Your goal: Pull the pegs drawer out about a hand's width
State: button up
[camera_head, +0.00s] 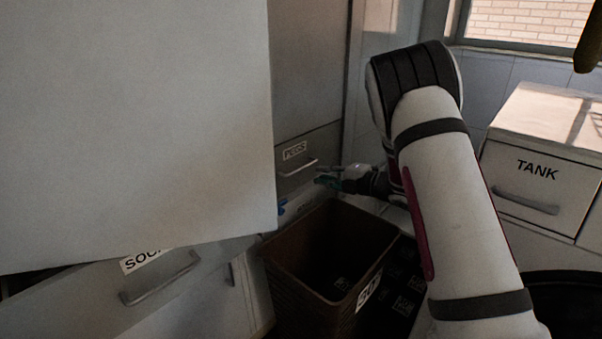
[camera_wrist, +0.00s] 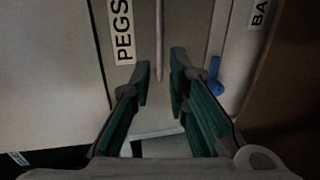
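The pegs drawer (camera_head: 306,151) is a grey front with a "PEGS" label and a thin bar handle (camera_head: 298,167), left of my gripper in the head view. It looks closed. In the wrist view the "PEGS" label (camera_wrist: 123,32) is at the upper left and the handle (camera_wrist: 159,45) runs up and down in the picture. My gripper (camera_head: 325,174) reaches toward the handle from the right. In the wrist view its two green-padded fingers (camera_wrist: 160,82) are apart, with the handle's end showing in line with the gap between them. I cannot tell whether they touch it.
A large pale panel (camera_head: 135,120) covers the left. Below it a "SOC..." drawer (camera_head: 110,297) stands pulled out. A brown bin (camera_head: 290,271) is below my gripper. A "TANK" drawer (camera_head: 540,192) is at right. A small blue thing (camera_wrist: 215,68) is right of the handle.

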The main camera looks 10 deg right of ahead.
aim_at(299, 170)
jog(key=b+x, duration=0.2)
jog(key=x, duration=0.8)
grip_shut()
